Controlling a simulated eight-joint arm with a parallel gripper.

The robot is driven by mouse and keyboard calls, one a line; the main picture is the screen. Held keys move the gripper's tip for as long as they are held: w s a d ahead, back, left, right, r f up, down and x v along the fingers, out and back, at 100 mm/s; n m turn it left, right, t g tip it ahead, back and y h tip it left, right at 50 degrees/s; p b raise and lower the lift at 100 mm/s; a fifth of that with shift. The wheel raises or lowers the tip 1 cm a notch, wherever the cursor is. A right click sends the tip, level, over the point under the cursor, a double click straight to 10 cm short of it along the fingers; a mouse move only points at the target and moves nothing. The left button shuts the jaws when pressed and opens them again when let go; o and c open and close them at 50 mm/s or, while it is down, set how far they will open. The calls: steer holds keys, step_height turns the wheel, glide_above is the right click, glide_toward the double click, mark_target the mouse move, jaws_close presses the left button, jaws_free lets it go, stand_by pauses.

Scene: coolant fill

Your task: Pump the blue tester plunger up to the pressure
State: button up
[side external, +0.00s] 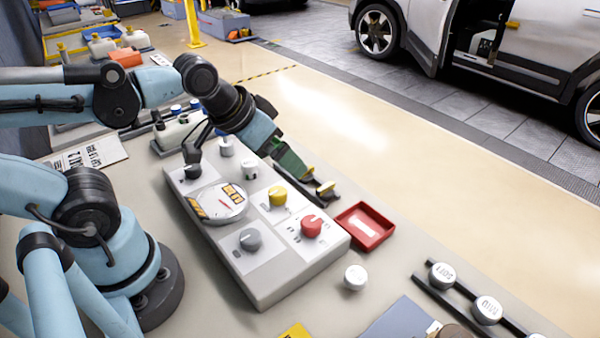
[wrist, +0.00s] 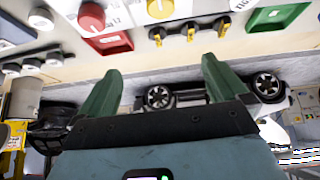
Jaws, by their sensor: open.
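The pale tester console (side external: 290,273) stands on the bench with a round dial gauge (side external: 222,202), a yellow knob (side external: 278,196), a red knob (side external: 311,227) and a grey knob (side external: 250,240). I cannot make out the blue plunger for certain; two small blue caps (side external: 195,103) show behind my arm, but I cannot tell what they belong to. My gripper (side external: 292,165) is over the console's far edge, near a black rail with yellow clips (side external: 325,188). In the wrist view its green fingers (wrist: 160,72) are spread apart with nothing between them.
A red tray (side external: 365,228) sits beside the console. A loose white cap (side external: 355,277) lies in front, and white caps on a black rail (side external: 487,310) are at the lower right. A green tray (wrist: 278,17) shows in the wrist view.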

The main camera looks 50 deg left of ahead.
steer(key=shift+a+f, duration=0.2)
steer(key=shift+a, duration=0.5)
steer(key=shift+r, duration=0.1)
steer(key=c, duration=0.3)
steer(key=a+r+g, duration=0.1)
steer(key=a+r, duration=0.1)
steer(key=a, duration=0.1)
steer(key=w+a+r+g+y, duration=0.1)
steer(key=a+r, duration=0.1)
steer(key=a, duration=0.1)
steer(key=w+a+r+g, duration=0.1)
steer(key=a+r, duration=0.2)
steer(key=a, duration=0.1)
steer(key=shift+w+y, duration=0.2)
steer(key=shift+y, duration=0.1)
steer(key=c, duration=1.5)
steer(key=a+r+g, duration=0.1)
steer(key=a, duration=0.2)
steer(key=s+a+r+g, duration=0.1)
steer(key=a+r, duration=0.1)
steer(key=a, duration=0.2)
steer(key=a+r+g+h, duration=0.1)
steer(key=a, duration=0.2)
steer(key=shift+s+a+r+g, duration=0.15)
steer(key=shift+s+r+g, duration=0.2)
steer(key=shift+r+g, duration=0.05)
jaws_close()
